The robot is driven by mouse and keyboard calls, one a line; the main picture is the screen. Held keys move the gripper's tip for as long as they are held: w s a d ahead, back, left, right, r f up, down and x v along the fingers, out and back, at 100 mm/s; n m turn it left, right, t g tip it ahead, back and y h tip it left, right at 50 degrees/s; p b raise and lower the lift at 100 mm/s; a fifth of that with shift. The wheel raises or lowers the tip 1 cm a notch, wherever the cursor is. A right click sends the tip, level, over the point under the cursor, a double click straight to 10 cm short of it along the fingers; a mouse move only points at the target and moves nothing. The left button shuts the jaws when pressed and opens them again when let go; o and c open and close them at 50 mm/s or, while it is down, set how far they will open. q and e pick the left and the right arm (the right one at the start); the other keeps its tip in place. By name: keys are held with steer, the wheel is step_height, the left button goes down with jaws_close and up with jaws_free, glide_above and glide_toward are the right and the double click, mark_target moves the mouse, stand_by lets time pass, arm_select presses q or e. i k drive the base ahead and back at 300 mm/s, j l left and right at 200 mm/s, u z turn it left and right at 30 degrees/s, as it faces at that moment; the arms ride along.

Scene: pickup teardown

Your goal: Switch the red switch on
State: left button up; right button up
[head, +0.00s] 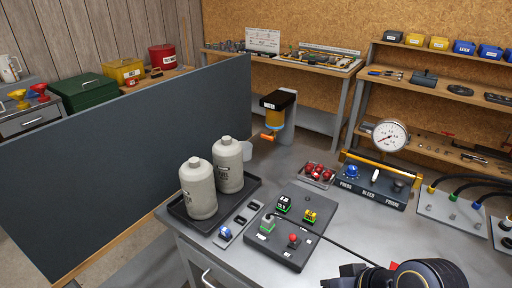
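A small red-topped switch (293,239) stands on the front part of a dark grey panel (287,257) on the metal workbench. Its lever position is too small to tell. My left gripper is not in view.
Two pale bottles (199,190) stand in a black tray (181,211) left of the panel. A blue piece (225,232) sits on a small strip beside it. A tray of red parts (318,174) and a gauge unit (372,180) are behind. A thin dark cable crosses the bench.

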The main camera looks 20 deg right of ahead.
mark_target(293, 238)
steer(key=j, duration=0.25)
steer(key=i+j, duration=0.15)
steer(key=j, duration=0.15)
steer(key=j+z, duration=0.1)
steer(key=z, duration=0.3)
steer(key=j+z, duration=0.1)
steer(key=z, duration=0.35)
steer(key=j+z, duration=0.1)
steer(key=z, duration=0.3)
steer(key=j+z, duration=0.1)
steer(key=z, duration=0.3)
steer(key=k+l, duration=0.1)
steer(key=k, duration=0.1)
